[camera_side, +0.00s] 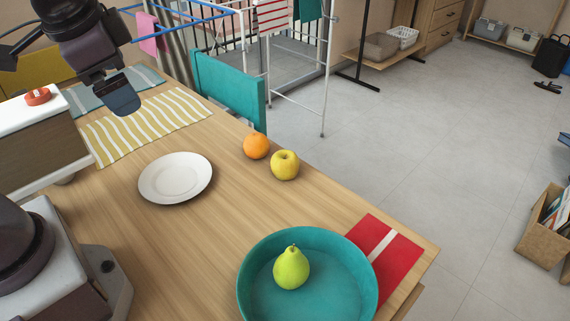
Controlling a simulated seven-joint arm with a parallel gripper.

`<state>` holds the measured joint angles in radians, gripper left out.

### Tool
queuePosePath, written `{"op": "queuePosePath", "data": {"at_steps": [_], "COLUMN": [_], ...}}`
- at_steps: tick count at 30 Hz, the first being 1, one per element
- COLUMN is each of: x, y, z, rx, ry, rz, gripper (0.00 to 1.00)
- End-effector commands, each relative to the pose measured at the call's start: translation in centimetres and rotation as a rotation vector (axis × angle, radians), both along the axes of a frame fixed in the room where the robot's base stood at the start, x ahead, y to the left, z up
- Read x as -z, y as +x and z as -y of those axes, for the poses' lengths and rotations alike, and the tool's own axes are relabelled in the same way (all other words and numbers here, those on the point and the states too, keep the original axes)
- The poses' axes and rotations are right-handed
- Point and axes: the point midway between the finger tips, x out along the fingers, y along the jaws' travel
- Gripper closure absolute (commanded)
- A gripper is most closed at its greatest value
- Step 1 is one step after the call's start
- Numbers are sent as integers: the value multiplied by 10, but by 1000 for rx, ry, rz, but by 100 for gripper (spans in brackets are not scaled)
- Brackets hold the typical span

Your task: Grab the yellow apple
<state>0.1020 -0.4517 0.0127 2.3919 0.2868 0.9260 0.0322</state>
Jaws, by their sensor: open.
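The yellow apple (285,165) sits on the wooden table near its far right edge. An orange (257,146) stands close beside it, to its upper left. My gripper (122,106) is at the upper left, above the striped cloths, well apart from the apple. It is open, and I see nothing held in it. The apple is in full view.
A white plate (176,178) lies left of the apple. A teal bowl (250,251) holding a green pear (291,268) stands at the front, partly over a red cloth (396,262). A teal chair (229,88) stands at the table's far edge. The table between plate and bowl is clear.

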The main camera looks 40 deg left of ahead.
Motion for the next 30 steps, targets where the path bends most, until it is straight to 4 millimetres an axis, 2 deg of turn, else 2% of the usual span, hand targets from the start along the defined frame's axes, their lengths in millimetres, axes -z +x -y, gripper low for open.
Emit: {"op": "queuePosePath", "data": {"at_steps": [4, 9, 14, 18, 24, 27, 30], "x": [24, 56, 94, 137, 209, 239, 259], "y": [39, 85, 128, 163, 194, 200, 202], "z": [-6, -3, 11, 34, 77, 94, 106], "rx": [195, 439, 696, 936, 1286, 1421, 1512], "ry": [241, 514, 773, 1000, 1300, 1412, 1484], "rz": [-162, -312, -431, -513, -586, -600, -603], "gripper": [0, 0, 0, 0, 0, 0, 0]}}
